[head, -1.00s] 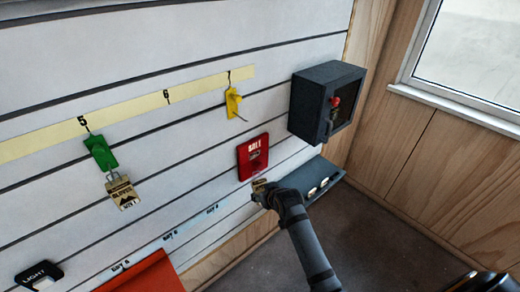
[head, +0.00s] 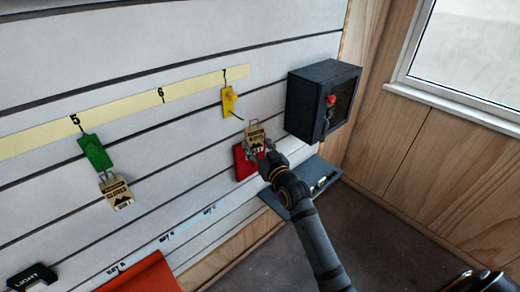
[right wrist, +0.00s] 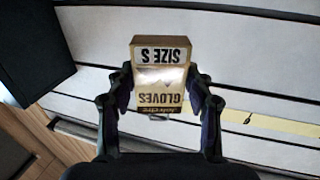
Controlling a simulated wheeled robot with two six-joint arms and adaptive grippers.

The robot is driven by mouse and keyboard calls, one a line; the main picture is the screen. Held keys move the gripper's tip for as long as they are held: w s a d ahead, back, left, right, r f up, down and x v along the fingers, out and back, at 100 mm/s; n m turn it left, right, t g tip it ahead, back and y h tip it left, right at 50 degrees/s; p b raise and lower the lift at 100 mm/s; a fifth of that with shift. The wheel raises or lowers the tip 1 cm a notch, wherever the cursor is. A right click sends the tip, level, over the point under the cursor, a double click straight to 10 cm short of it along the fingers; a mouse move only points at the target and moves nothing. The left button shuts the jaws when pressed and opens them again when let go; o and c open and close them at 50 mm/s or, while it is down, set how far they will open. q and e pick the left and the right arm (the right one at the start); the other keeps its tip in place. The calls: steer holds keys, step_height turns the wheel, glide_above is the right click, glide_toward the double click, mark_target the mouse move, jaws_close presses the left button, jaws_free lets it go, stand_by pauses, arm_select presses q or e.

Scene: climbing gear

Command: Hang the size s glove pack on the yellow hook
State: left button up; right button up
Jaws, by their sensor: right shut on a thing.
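The size S glove pack (head: 255,137) is a tan pack with a wire hanger on top, held up in front of the wall. In the right wrist view the pack (right wrist: 160,75) shows upside-down text "GLOVES" and "SIZE S". My right gripper (head: 264,152) is shut on it; in the right wrist view the fingers (right wrist: 160,100) press its two sides. The yellow hook (head: 229,101) is on the slatted wall below the number 7, with its prong pointing out to the lower right. The pack is just below and right of the hook, apart from it. My left gripper is not in view.
A green hook (head: 95,152) holds another glove pack (head: 117,193) at the left. A red sale sign (head: 243,163) is partly behind the held pack. A grey tray (head: 325,181) is below.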

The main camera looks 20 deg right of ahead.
steer(key=w+a+f+b, duration=0.1)
steer(key=w+a+b, duration=0.1)
steer(key=w, duration=0.5)
steer(key=shift+w+a+f+b, duration=0.25)
steer(key=shift+a+b, duration=0.15)
steer(key=shift+b, duration=0.5)
stand_by(0.3)
steer(key=o, duration=1.3)
